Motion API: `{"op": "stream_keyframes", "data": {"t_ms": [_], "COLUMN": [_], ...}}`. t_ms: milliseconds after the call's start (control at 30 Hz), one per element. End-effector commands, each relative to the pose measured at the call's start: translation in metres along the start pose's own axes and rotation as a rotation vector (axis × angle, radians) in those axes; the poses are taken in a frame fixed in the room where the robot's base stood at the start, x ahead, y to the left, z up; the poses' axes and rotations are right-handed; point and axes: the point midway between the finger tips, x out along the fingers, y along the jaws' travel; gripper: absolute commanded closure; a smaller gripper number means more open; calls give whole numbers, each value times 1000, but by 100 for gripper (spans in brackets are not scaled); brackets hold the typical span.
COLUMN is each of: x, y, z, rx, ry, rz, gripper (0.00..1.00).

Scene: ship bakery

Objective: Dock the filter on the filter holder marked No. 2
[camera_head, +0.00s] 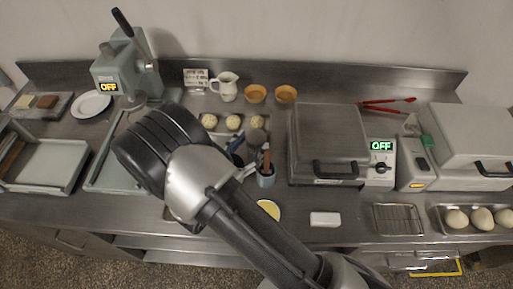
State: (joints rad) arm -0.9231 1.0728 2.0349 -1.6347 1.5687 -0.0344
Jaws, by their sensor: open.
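I cannot make out a filter or a filter holder marked No. 2 in this view. My arm (250,215) reaches from the lower right toward the left middle and covers part of the counter. Its thick dark joint (155,150) hangs over the trays at the left. My gripper is not clearly visible; small dark and blue shapes beside the arm are too unclear to name. A grey-green machine with a lever (125,68) stands at the back left and shows OFF.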

Motion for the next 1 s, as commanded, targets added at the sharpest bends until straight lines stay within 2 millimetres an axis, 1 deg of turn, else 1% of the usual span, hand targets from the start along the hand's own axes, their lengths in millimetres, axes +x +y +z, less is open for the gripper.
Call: {"op": "stream_keyframes", "data": {"t_ms": [33,100,267,333,500,600,700,900,933,1000], "x": [9,17,26,33,59,71,76,77,76,76], "y": [-1,0,0,0,1,1,2,2,2,2], "z": [-1,-1,0,1,3,3,4,4,4,4], "rx": [0,0,1,3,3,2,1,0,0,1], "ry": [0,0,0,0,-1,0,0,0,0,0], "rz": [-5,-3,0,-3,-6,-4,-1,0,0,0], "gripper": [41,41,41,41,41,41,41,41,41,46]}}
